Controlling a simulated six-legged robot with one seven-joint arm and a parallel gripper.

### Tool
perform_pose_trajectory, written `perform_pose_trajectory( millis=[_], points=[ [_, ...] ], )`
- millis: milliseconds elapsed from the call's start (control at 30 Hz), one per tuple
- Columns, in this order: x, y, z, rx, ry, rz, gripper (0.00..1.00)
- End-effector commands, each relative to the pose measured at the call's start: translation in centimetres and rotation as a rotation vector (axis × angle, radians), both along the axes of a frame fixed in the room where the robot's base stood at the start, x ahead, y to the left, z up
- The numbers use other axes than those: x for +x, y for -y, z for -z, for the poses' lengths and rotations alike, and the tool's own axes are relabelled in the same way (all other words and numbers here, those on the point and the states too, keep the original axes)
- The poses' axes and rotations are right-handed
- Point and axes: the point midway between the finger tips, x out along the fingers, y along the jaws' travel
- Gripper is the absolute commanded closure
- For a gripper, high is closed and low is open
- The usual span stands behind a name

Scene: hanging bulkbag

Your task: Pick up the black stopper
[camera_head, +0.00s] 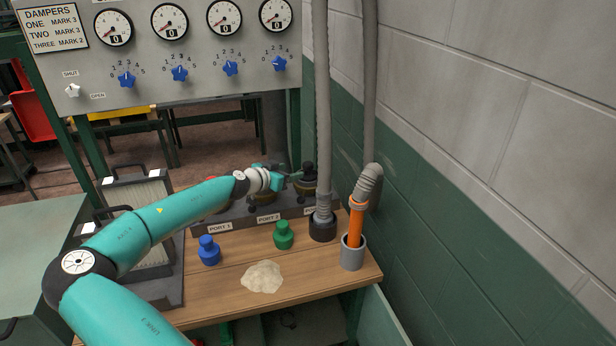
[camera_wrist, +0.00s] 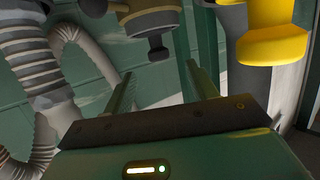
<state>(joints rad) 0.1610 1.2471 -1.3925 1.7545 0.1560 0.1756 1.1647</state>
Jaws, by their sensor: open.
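The black stopper (camera_head: 308,174) sits upright on the rightmost port at the back of the bench in the head view. My gripper (camera_head: 290,178) reaches in from the left and is just left of the stopper; contact cannot be told. In the wrist view my gripper (camera_wrist: 160,70) has its two fingers apart with nothing between them. A brass-coloured port fitting (camera_wrist: 152,20) with a dark knob shows beyond the fingertips.
A blue stopper (camera_head: 209,250) and a green stopper (camera_head: 284,235) stand on the wooden bench (camera_head: 215,290). A pale powder pile (camera_head: 262,277) lies in front. Grey hoses (camera_head: 322,100) hang close right of the ports, one by an orange tube (camera_head: 355,225) in a grey cup (camera_head: 352,254).

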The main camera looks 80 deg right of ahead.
Motion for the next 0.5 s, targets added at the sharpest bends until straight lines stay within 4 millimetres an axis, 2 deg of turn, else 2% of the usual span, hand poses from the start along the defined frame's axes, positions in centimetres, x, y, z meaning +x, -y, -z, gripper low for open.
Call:
perform_pose_trajectory(
  millis=[200,500],
  points=[
    [-1.7,3.3,1.2,0.001,0.000,0.001,0.43],
    [-3.0,5.7,1.7,0.002,0.000,0.002,0.43]
  ],
)
